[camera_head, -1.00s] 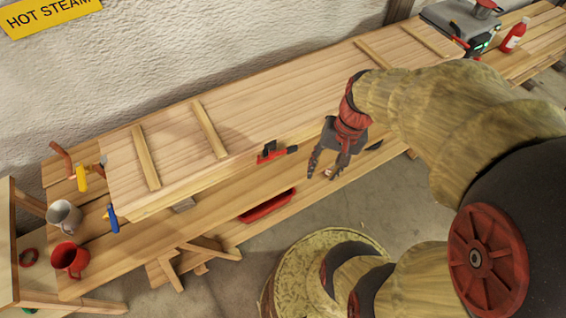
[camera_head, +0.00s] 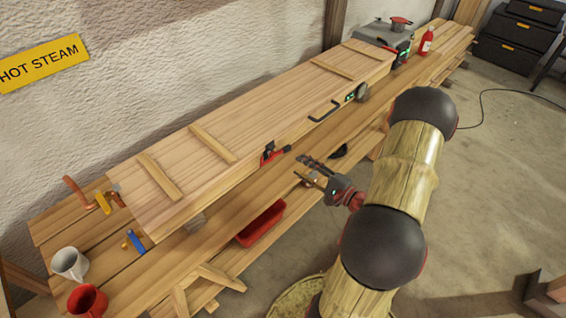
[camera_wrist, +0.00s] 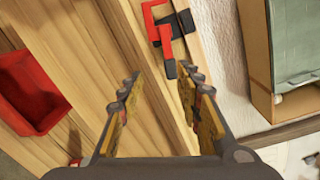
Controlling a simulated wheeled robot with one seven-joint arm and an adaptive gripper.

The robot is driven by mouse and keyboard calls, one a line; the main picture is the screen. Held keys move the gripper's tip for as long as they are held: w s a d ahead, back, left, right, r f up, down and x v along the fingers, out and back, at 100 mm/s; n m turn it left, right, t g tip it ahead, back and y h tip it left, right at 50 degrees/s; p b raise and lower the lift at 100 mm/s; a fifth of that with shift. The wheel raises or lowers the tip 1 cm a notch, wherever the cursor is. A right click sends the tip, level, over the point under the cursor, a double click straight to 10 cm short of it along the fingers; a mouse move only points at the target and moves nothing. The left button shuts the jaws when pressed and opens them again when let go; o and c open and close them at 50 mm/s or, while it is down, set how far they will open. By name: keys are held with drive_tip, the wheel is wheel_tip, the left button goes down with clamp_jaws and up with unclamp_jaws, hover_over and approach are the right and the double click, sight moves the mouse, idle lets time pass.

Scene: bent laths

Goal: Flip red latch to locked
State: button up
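The red latch (camera_head: 268,157) with dark metal fittings sits on the front face of the long wooden box (camera_head: 250,135), near its top edge. In the wrist view the red latch (camera_wrist: 161,28) lies beyond the fingertips, near the top of the picture; its red lever is a bent loop beside dark plates. My gripper (camera_head: 305,168) is just right of the latch in the head view, fingers toward the box. In the wrist view my gripper (camera_wrist: 160,90) is open and empty, fingers apart, not touching the latch.
A red tray (camera_head: 262,224) lies below the box's front. A black handle (camera_head: 323,112) and a round gauge (camera_head: 361,92) are on the front, right of the latch. Floor at right is open.

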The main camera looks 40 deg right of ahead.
sight(287, 151)
drive_tip(key=shift+n, duration=0.7)
drive_tip(key=shift+w+d+r+b, duration=0.1)
drive_tip(key=shift+w+r+b, duration=0.1)
drive_tip(key=shift+w, duration=1.15)
drive_tip(key=shift+w+d+r+b, duration=0.1)
drive_tip(key=shift+w+r+b, duration=0.1)
drive_tip(key=shift+w, duration=1.15)
drive_tip(key=shift+w+d+r+b, duration=0.1)
drive_tip(key=shift+w+b, duration=0.1)
drive_tip(key=shift+w, duration=1.15)
drive_tip(key=c, duration=0.3)
clamp_jaws()
drive_tip(key=shift+h, duration=0.3)
